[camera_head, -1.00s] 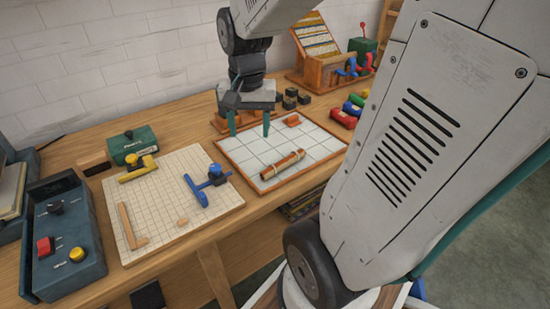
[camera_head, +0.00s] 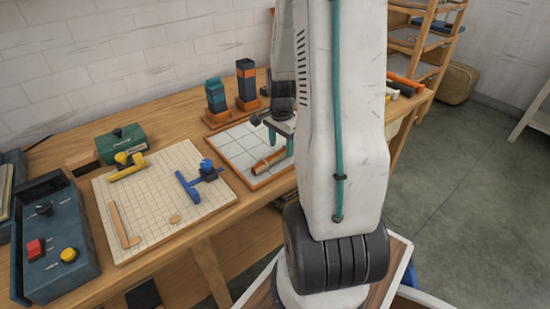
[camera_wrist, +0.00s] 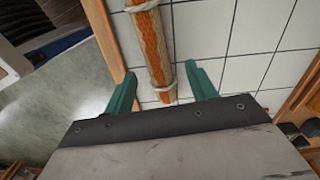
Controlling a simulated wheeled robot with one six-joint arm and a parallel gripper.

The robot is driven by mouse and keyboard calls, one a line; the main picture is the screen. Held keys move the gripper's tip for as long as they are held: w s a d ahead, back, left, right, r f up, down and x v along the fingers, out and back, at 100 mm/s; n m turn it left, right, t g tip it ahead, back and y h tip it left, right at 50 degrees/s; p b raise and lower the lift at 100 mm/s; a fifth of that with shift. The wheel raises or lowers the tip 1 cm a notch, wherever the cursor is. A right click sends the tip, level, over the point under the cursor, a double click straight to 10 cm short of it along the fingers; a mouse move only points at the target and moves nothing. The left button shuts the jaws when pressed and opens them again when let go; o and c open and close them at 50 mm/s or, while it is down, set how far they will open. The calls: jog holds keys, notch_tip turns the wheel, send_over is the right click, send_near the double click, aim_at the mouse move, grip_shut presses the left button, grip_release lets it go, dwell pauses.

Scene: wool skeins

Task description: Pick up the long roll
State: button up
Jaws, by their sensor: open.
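The long roll (camera_head: 264,163) is brown and tied with pale string. It lies on a white tiled board (camera_head: 232,150) with an orange-brown frame. My gripper (camera_head: 281,142) is open with teal fingers, near the roll's right end in the head view. In the wrist view the roll (camera_wrist: 151,45) runs up from between the open fingers (camera_wrist: 160,68) and out of the top edge. It has a finger on each side, with visible gaps. I cannot tell the height between the fingertips and the board. My arm hides the right side of the board in the head view.
Two dark towers (camera_head: 246,83) on orange bases stand behind the board. A pale grid board (camera_head: 150,220) with a blue tool (camera_head: 188,188) lies left of it. A dark control box (camera_head: 62,255) is far left. The bench's front edge is close to the roll.

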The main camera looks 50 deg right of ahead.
notch_tip(320, 180, down, 2)
jog(key=shift+f, duration=0.2)
jog(key=c, duration=1.1)
jog(key=shift+r, duration=0.15)
